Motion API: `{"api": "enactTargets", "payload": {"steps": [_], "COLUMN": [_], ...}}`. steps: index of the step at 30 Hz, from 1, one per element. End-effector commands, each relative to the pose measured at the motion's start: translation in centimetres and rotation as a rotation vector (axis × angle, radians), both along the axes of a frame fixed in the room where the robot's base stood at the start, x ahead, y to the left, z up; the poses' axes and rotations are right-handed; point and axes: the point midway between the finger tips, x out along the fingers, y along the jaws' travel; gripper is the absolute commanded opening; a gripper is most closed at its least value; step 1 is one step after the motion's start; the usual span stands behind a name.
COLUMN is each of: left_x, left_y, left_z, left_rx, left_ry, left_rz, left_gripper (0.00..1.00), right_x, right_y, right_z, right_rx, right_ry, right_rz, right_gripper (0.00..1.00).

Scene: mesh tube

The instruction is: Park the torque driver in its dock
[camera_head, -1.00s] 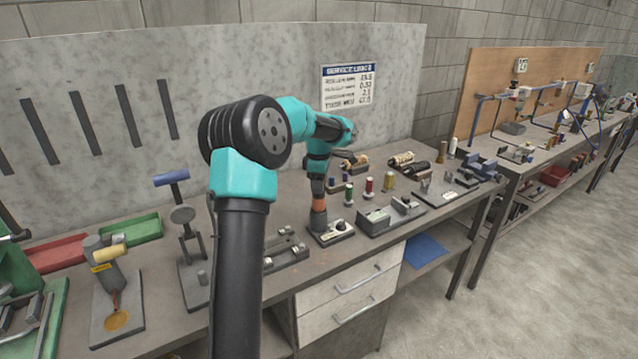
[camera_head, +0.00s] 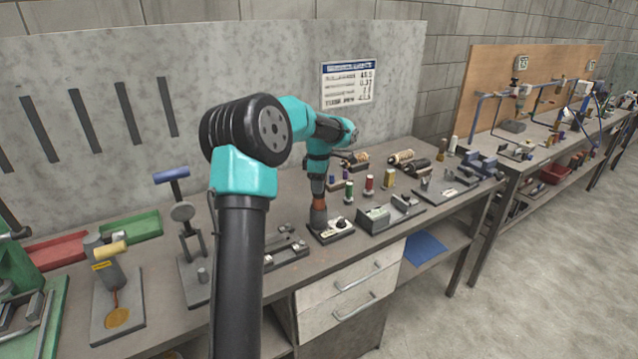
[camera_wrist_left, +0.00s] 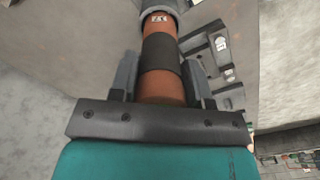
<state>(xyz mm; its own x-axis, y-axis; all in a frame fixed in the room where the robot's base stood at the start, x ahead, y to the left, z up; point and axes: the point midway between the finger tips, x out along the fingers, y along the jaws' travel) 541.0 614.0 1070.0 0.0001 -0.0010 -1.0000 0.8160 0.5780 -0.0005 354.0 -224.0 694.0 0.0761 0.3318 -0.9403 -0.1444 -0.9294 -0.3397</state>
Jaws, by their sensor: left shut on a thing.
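The torque driver (camera_head: 318,204) has an orange-brown body and stands about upright at the small block-like dock (camera_head: 338,232) on the bench. Its lower end meets the left part of the dock; I cannot tell whether it is fully seated. My left gripper (camera_head: 318,184) is above the dock, shut on the driver's body. My right gripper is not in view.
A grey fixture (camera_head: 390,214) stands right of the dock, with colored spools (camera_head: 369,185) behind it. A slotted rail (camera_head: 286,250) lies to the left, partly behind my arm. The bench's front edge and drawers (camera_head: 350,290) are close in front.

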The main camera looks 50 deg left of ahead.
Motion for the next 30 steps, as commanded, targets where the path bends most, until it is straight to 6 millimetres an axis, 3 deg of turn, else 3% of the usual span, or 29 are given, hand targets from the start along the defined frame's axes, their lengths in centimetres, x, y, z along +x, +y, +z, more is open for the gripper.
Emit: {"api": "enactTargets", "payload": {"steps": [30], "left_x": [0.00], "left_y": [0.03], "left_z": [-0.80], "left_rx": [0.001], "left_ry": [-0.002], "left_rz": [0.000], "left_gripper": [0.11], "right_x": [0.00], "right_y": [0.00], "right_z": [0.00], "right_rx": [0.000], "right_ry": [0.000], "right_rz": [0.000], "right_gripper": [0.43]}}
